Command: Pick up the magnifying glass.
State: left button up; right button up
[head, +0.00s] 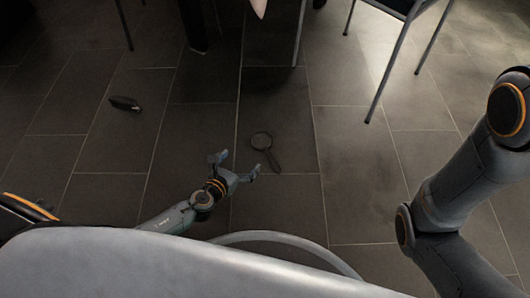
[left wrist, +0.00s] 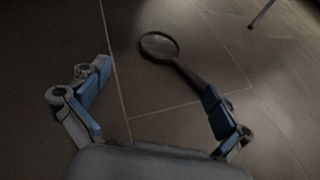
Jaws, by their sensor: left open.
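The magnifying glass (head: 269,154) lies on the tiled floor in the head view, its round dark-rimmed lens away from me and its handle towards me. My left gripper (head: 236,163) is open and empty, low over the floor just left of the handle. In the left wrist view the magnifying glass (left wrist: 185,68) lies beyond the open fingers of the left gripper (left wrist: 156,80). Its handle runs towards the right finger, which hides the handle's end. My right arm shows at the right of the head view, but its gripper is out of frame.
A small dark object (head: 124,103) lies on the floor at the left. The floor around the magnifying glass is clear.

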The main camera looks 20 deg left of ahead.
pick_arm(q)
jog(key=b, duration=0.3)
send_near(262, 139)
jog(key=shift+x, duration=1.2)
jog(key=b+x, duration=0.2)
jog(key=x, duration=0.2)
jog(key=shift+f+b, duration=0.25)
jog(key=shift+b, duration=0.15)
jog(key=shift+w+d+f, duration=0.1)
jog(key=shift+w+d, duration=0.05)
jog(key=shift+w, duration=0.4)
jog(key=c, duration=1.6)
